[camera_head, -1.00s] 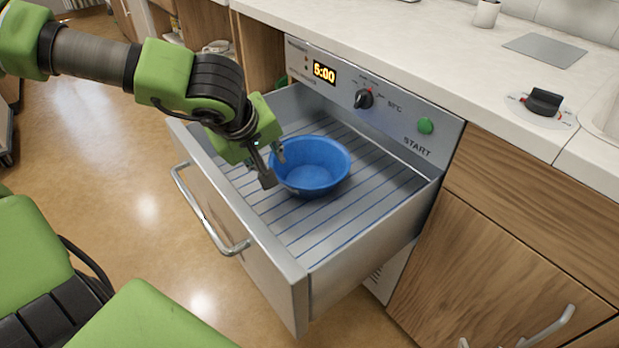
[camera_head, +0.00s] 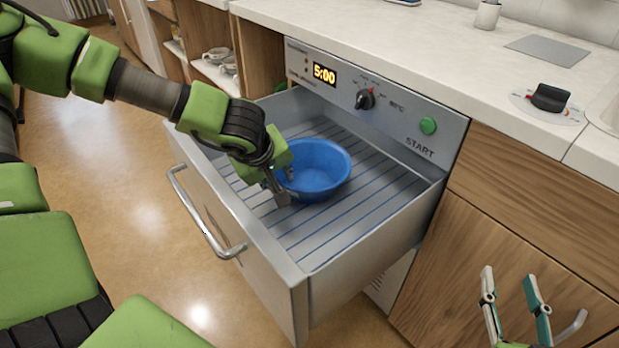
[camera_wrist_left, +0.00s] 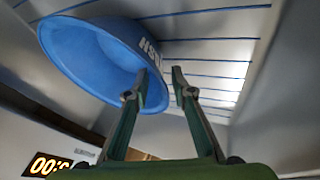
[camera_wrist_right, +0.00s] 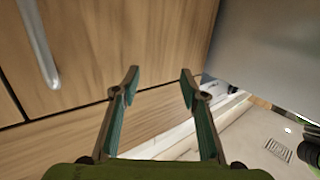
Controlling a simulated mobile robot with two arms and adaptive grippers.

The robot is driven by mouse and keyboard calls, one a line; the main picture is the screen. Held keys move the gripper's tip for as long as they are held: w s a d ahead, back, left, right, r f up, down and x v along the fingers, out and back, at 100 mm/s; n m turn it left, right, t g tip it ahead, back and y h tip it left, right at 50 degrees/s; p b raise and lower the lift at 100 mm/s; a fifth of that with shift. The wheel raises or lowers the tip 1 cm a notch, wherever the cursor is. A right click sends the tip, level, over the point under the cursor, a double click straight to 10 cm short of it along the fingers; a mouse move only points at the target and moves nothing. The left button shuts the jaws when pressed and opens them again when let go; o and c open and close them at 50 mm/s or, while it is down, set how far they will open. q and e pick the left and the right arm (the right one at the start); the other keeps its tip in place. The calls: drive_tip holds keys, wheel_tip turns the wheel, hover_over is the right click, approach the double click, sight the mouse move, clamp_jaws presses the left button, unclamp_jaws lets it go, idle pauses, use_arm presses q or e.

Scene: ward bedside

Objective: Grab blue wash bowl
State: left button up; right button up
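The blue wash bowl (camera_head: 318,165) stands upright in the open drawer (camera_head: 375,235), on its blue-striped floor. My left gripper (camera_head: 287,188) is at the bowl's near left side. In the left wrist view, its fingers (camera_wrist_left: 159,78) are apart, one overlapping the bowl (camera_wrist_left: 85,55) and the other just outside its rim. A gap shows between the fingers, and I cannot tell whether either touches the wall. My right gripper (camera_head: 514,285) is open and empty in front of the wooden cabinet; its spread fingers also show in the right wrist view (camera_wrist_right: 160,85).
The drawer's front panel with a metal handle (camera_head: 200,215) stands out over the floor. The wooden cabinet (camera_head: 475,225) is at right. The drawer floor right of the bowl is clear.

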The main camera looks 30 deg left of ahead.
use_arm(q)
drive_tip(key=shift+x, duration=1.2)
drive_tip(key=shift+w+f, duration=0.1)
drive_tip(key=shift+f, duration=0.2)
clamp_jaws()
use_arm(e)
drive_tip(key=shift+w+a+r+t+y, duration=0.15)
drive_tip(key=shift+r+t, duration=0.25)
drive_tip(key=shift+r, duration=0.5)
drive_tip(key=shift+a+r+t+y, duration=0.1)
drive_tip(key=shift+r+t+y, duration=0.25)
drive_tip(key=shift+r, duration=0.5)
use_arm(q)
drive_tip(key=shift+r, duration=0.1)
